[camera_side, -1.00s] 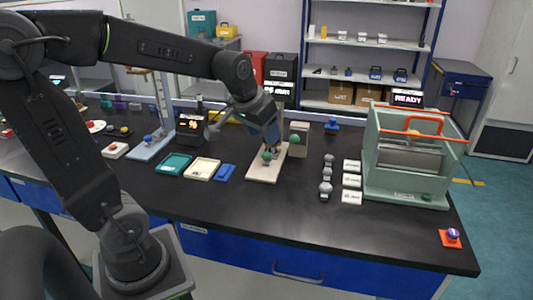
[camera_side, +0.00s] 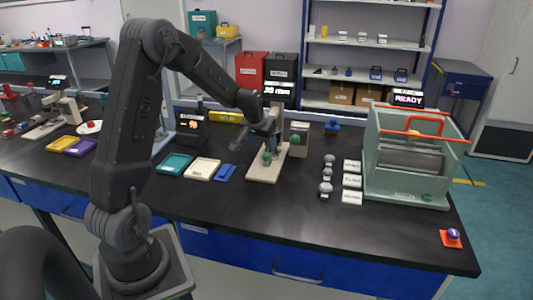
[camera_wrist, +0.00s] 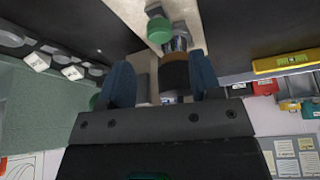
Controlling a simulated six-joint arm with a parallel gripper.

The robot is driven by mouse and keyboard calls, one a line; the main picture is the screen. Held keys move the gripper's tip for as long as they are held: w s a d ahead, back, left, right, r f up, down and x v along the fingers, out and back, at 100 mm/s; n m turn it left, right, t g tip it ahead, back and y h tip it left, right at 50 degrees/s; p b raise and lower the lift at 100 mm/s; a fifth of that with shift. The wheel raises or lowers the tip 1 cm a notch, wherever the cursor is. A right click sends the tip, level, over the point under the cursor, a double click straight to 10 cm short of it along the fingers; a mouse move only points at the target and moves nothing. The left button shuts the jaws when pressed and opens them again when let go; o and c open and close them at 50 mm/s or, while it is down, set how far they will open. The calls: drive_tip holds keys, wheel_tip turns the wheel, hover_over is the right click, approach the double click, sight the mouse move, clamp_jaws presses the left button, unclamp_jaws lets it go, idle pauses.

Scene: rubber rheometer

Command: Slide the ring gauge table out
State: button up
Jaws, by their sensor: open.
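A cream base (camera_side: 262,174) on the bench carries a round green knob (camera_side: 267,157) near its front. It appears to be the ring gauge stand; I cannot tell its sliding table apart from the base. My gripper (camera_side: 272,143) is low over the stand, behind the green knob. In the wrist view my gripper (camera_wrist: 163,78) is open, with a blue finger on each side of a dark and orange cylinder (camera_wrist: 175,76). I cannot tell whether the fingers touch it. The green knob (camera_wrist: 159,31) lies beyond the fingertips. My wrist and fingers hide the stand's middle.
A grey box with a green knob (camera_side: 295,139) stands close to the right. The bench front is clear.

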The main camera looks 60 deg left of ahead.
sight(267, 154)
drive_tip(key=x, duration=0.6)
clamp_jaws()
idle(0.5)
